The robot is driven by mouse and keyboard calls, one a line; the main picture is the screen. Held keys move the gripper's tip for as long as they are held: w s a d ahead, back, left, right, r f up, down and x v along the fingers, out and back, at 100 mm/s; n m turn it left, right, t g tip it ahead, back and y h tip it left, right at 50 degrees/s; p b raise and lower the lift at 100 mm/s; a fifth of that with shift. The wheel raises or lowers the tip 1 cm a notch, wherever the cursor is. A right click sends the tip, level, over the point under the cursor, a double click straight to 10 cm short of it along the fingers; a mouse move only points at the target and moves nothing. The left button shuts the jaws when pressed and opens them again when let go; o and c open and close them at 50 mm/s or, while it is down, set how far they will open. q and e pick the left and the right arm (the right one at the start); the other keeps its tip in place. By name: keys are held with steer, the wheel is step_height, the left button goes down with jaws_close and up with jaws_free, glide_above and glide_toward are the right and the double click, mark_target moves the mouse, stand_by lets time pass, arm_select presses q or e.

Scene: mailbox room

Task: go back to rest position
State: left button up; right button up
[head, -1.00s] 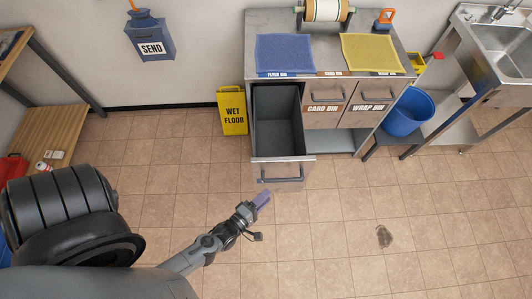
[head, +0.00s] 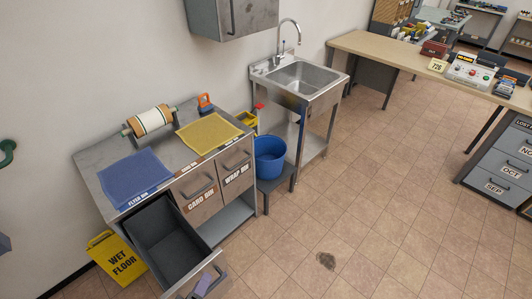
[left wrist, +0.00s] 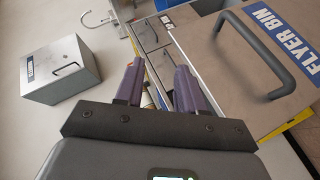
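My left gripper (left wrist: 158,75) shows in the left wrist view with its two purple fingers apart and nothing between them. In the head view only the purple tip of my left gripper (head: 203,284) shows at the bottom edge, over the front of the open flyer bin drawer (head: 172,246). In the left wrist view the drawer's front (left wrist: 250,75), with its dark handle and FLYER BIN label, is to the right of the fingers. A gap shows between the fingers and the handle. My right gripper is in neither view.
The steel cabinet holds a blue mat (head: 134,181) and a yellow mat (head: 210,133). A yellow wet floor sign (head: 118,259) stands left of the open drawer. A blue bucket (head: 269,157) and a sink (head: 303,77) are to the right. The tiled floor in front is mostly clear.

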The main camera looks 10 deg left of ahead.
arm_select(q)
steer(key=s+r+m+g+y, duration=0.1)
steer(key=s+r+m+g, duration=0.2)
steer(key=s+m+g, duration=0.9)
step_height(320, 180, up, 28)
steer(key=m+t+p, duration=0.2)
steer(key=p, duration=2.6)
step_height(320, 180, down, 68)
steer(key=b, duration=6.7)
steer(key=shift+s+f+b, duration=0.2)
steer(key=shift+s+b, duration=0.15)
steer(key=shift+b, duration=0.05)
